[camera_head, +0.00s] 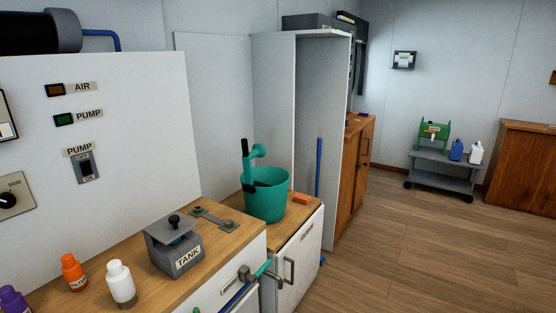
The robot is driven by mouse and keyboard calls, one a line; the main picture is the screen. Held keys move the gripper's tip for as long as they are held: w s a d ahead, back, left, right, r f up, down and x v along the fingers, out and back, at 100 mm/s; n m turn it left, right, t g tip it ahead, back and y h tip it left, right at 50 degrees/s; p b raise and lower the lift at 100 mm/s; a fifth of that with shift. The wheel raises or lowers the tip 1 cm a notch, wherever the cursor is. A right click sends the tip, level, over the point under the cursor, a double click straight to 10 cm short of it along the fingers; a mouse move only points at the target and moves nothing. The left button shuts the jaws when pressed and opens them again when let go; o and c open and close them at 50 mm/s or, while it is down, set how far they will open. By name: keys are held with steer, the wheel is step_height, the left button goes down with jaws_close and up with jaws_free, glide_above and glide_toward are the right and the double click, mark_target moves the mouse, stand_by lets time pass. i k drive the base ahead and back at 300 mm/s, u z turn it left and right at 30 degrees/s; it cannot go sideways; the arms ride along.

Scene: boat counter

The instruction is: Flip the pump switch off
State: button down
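The pump switch (85,168) is on the white wall panel (130,130) at the left, under a PUMP label (79,151). It has a grey plate marked OFF at the top and ON at the bottom. Its small dark lever seems to sit toward the lower, ON end, but it is too small to be sure. A dark green pump lamp (64,119) is above it, beside another PUMP label. My gripper is not in view, and nothing is seen touching the switch.
Below the panel, the wooden counter (215,243) holds a grey TANK box (174,246), an orange bottle (73,272) and a white bottle (121,284). A teal bucket (266,196) stands farther right. The space directly before the switch looks clear.

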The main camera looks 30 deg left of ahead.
mark_target(86, 166)
steer(key=i, duration=0.8)
steer(key=u, duration=3.35)
steer(key=i, duration=1)
steer(key=z, duration=0.1)
